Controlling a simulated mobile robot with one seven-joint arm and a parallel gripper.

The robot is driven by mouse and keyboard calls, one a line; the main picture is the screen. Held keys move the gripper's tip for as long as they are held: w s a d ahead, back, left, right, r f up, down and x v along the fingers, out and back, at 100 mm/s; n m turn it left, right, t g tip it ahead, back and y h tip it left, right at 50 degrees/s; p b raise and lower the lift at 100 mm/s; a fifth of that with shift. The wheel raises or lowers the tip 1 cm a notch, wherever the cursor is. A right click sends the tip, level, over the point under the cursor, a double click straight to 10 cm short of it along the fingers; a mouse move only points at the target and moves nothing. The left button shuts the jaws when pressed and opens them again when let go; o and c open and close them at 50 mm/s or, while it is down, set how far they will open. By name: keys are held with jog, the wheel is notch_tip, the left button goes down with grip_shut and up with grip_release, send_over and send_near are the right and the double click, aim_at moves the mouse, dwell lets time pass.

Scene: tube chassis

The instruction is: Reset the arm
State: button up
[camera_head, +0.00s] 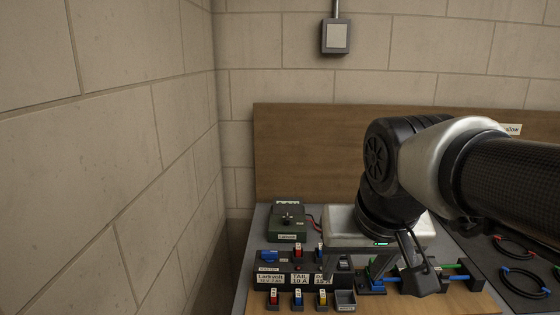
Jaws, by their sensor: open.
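My arm enters from the right and bends down over the workbench (259,218). My gripper (358,272) points down above the middle of the bench, behind the row of coloured fuses. Its jaws are open, and I see nothing held between them. The wrist and the pale hand body hide part of the bench behind them. The fingertips are small and overlap the parts below, so I cannot tell how high they hang or whether they touch anything.
A dark green box (287,224) with red leads stands at back left. A labelled black fuse block (270,280) and several coloured fuses (298,298) lie in front. Red (514,246) and blue (524,283) cable loops lie right. A wooden backboard (305,150) and block walls close off the back and left.

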jog(key=s+d+f, duration=0.2)
jog(key=s+f, duration=0.1)
jog(key=s, duration=0.3)
notch_tip(320, 180, up, 12)
jog(key=p, duration=1.3)
jog(key=shift+s+d+r, duration=0.2)
jog(key=shift+s+d, duration=0.05)
jog(key=shift+s, duration=0.05)
